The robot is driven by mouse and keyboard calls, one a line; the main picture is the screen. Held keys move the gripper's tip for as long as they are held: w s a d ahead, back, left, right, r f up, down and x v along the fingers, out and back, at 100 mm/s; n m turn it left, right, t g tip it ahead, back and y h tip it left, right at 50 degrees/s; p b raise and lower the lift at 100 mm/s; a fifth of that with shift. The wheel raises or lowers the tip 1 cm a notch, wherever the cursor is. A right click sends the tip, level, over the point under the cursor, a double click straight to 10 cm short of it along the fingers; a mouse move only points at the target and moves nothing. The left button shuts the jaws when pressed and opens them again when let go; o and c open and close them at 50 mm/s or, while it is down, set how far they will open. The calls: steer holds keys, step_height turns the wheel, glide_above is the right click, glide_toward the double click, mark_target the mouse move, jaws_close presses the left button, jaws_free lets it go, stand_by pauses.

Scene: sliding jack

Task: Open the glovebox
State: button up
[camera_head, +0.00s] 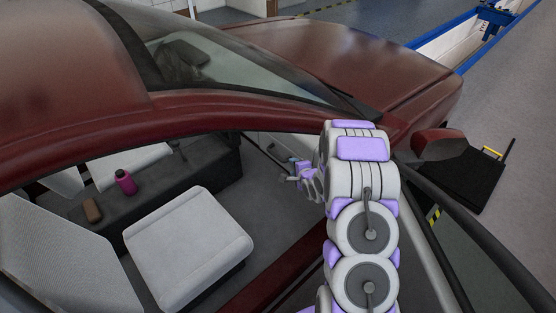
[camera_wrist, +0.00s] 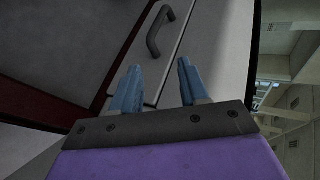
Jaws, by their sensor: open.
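The glovebox (camera_wrist: 165,65) shows in the wrist view as a grey panel with a dark bar handle (camera_wrist: 157,32) near the top. My gripper (camera_wrist: 158,78) is in front of this panel, its two blue fingers apart with nothing between them. The handle is beyond the fingertips, slightly left of the gap between them, and looks clear of both fingers. In the head view, my gripper (camera_head: 301,171) reaches through the open side of the red car toward the dashboard.
A white front seat (camera_head: 190,245) is left of my arm inside the car. A pink bottle (camera_head: 125,181) and a small brown object (camera_head: 92,210) rest on the centre console. The red roof edge (camera_head: 240,107) runs above the opening. A side mirror (camera_head: 438,144) is at right.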

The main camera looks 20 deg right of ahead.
mark_target(278, 158)
step_height(278, 158, down, 7)
steer(key=m+t+b, duration=0.1)
steer(key=m+t, duration=0.2)
steer(key=m, duration=0.2)
steer(key=shift+y, duration=0.4)
steer(key=b+x, duration=0.1)
steer(key=x, duration=0.4)
steer(key=b+x, duration=0.2)
steer(key=x, duration=0.4)
steer(key=b+x, duration=0.1)
steer(key=x, duration=0.5)
steer(key=shift+w+d+r, duration=0.1)
steer(key=shift+r, duration=0.25)
steer(key=shift+c, duration=0.2)
jaws_close()
